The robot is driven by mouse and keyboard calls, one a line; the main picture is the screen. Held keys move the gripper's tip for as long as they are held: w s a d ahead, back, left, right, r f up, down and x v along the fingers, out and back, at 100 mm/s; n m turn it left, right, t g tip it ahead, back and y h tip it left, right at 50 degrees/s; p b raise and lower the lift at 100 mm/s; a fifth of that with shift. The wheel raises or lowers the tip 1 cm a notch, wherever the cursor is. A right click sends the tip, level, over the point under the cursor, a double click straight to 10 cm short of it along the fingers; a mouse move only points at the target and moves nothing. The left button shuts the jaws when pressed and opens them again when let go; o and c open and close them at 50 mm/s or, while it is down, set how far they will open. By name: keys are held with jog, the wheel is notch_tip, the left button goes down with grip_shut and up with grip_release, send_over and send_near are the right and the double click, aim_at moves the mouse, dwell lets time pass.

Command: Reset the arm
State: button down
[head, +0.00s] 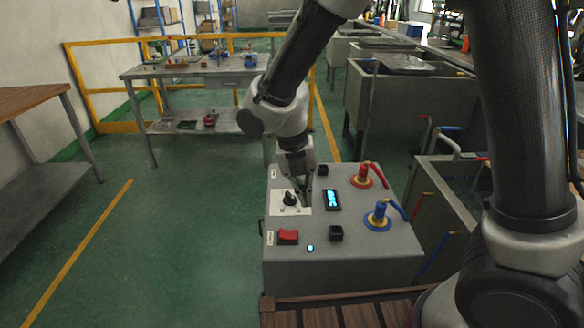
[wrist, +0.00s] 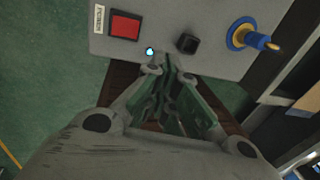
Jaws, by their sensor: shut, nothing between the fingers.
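My arm reaches down from the top of the head view. My gripper (head: 306,192) is low over the grey control box, near its black knob (head: 290,198) and small lit display (head: 332,199). In the wrist view my gripper (wrist: 170,62) is shut with nothing between the fingers. Its fingertips point toward the front edge of the box, close to a small lit blue button (wrist: 150,51). Whether the fingertips touch the box I cannot tell.
The grey control box (head: 350,262) carries a red switch (head: 288,236), a red valve (head: 364,175) and a blue valve (head: 377,216). Metal tanks (head: 400,105) stand to the right. A metal table (head: 190,70) and yellow railing (head: 82,85) stand behind. Green floor at left is clear.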

jog(key=s+d+r+m+t, duration=0.1)
jog(key=s+d+r+m, duration=0.3)
jog(key=d+m, duration=0.5)
jog(key=s+d+r+m+t+y, duration=0.1)
jog(key=s+d+r+m+t, duration=0.1)
jog(key=s+d+r+m, duration=0.3)
jog(key=s+d+r+m+t+y, duration=0.1)
jog(key=s+d+r+m, duration=0.3)
jog(key=d+r+m, duration=0.6)
jog(key=d+m, duration=0.5)
jog(key=m, duration=0.6)
jog(key=shift+s+r+t, duration=0.3)
jog(key=shift+s, duration=0.1)
